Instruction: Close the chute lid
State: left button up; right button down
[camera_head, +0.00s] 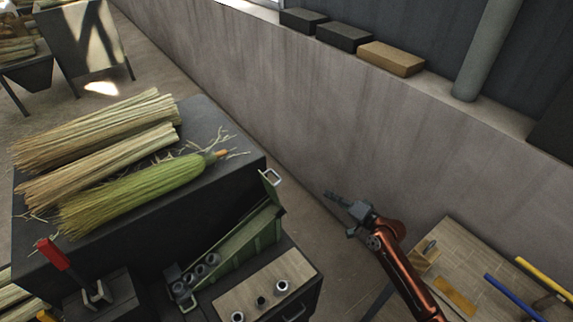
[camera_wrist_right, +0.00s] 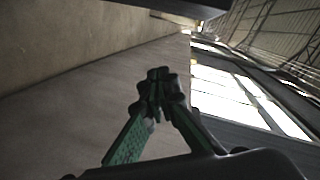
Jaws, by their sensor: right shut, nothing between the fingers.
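The green metal chute (camera_head: 245,243) stands beside the dark bench, sloping down toward the lower left. A pale handle (camera_head: 271,177) sits at its raised far end, on what looks like the lid, tipped up; the lid's exact angle is hard to tell. My right gripper (camera_head: 336,197) is shut and empty, to the right of the chute and apart from it, in front of the grey wall. In the right wrist view its fingertips (camera_wrist_right: 157,77) meet with nothing between them. My left gripper is out of view.
Broom bundles (camera_head: 100,130) and a green bundle (camera_head: 140,190) lie on the dark bench. A red-handled lever (camera_head: 52,254) stands at lower left. A wooden-topped block (camera_head: 262,290) is right of the chute. A worktable (camera_head: 460,250) with tools stands at right. Floor shows between.

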jog(key=s+a+r+n+g+y+p, duration=0.1)
jog(key=a+r, duration=0.2)
jog(key=r, duration=0.4)
jog(key=s+a+r+y+p, duration=0.1)
jog(key=s+a+r+y, duration=0.1)
jog(key=a+r, duration=0.3)
pick_arm(q)
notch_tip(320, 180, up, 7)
jog(key=p, duration=0.3)
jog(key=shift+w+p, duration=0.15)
jog(key=shift+p, duration=0.25)
pick_arm(e)
jog(key=s+a+x, duration=0.1)
jog(key=x, duration=0.8)
jog(key=shift+a+f, duration=0.4)
jog(key=shift+a, duration=0.05)
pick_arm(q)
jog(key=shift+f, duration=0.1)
pick_arm(e)
jog(key=shift+d, duration=0.2)
